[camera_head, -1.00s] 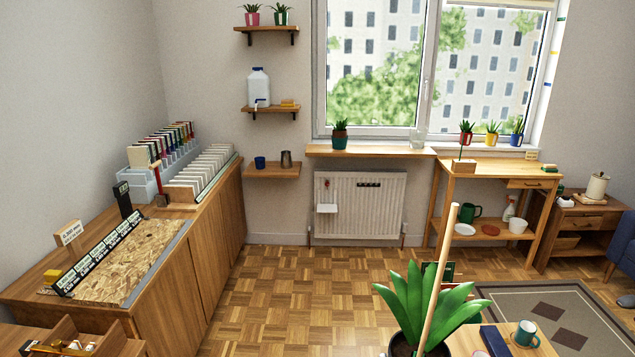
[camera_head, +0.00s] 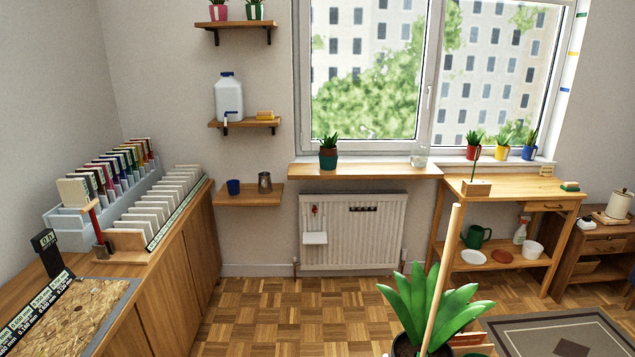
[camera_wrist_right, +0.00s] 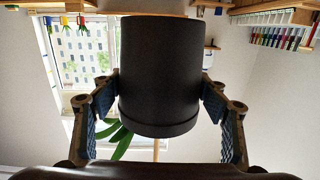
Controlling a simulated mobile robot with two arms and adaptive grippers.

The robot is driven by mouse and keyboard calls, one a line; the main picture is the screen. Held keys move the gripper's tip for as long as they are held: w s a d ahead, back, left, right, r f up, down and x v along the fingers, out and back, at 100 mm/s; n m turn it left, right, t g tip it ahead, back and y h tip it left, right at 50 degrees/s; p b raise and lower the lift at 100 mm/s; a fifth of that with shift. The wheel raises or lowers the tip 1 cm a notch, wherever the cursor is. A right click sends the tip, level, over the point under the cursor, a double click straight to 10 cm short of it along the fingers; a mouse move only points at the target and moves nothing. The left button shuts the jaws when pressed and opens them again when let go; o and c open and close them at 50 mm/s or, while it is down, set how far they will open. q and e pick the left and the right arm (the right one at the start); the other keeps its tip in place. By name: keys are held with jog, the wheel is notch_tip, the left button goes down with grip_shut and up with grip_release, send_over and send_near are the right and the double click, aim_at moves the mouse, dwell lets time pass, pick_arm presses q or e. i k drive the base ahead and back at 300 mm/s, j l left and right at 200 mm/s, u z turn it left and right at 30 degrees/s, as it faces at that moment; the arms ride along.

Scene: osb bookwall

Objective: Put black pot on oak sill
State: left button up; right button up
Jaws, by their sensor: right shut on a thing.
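The black pot (camera_head: 405,348) is at the bottom of the head view, mostly cut off by the frame edge. It holds a green spiky plant (camera_head: 432,302) and a tall wooden stick (camera_head: 442,270). In the right wrist view the pot (camera_wrist_right: 160,70) fills the middle, with my right gripper (camera_wrist_right: 159,98) shut on it, one finger at each side. The oak sill (camera_head: 365,171) runs below the window, beyond the pot. A plant in a teal and brown pot (camera_head: 328,160) stands at its left and a clear glass vessel (camera_head: 419,157) near its right end. My left gripper is out of view.
A white radiator (camera_head: 353,232) hangs below the sill. A wooden shelf table (camera_head: 510,205) stands to the right, a long wooden cabinet (camera_head: 160,275) to the left. A small shelf (camera_head: 250,195) is left of the sill. The parquet floor (camera_head: 290,320) between is clear.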

aim_at(364, 165)
jog(key=i+z, duration=0.1)
jog(key=i, duration=1.6)
jog(key=i+j+z, duration=0.15)
jog(key=i, duration=0.7)
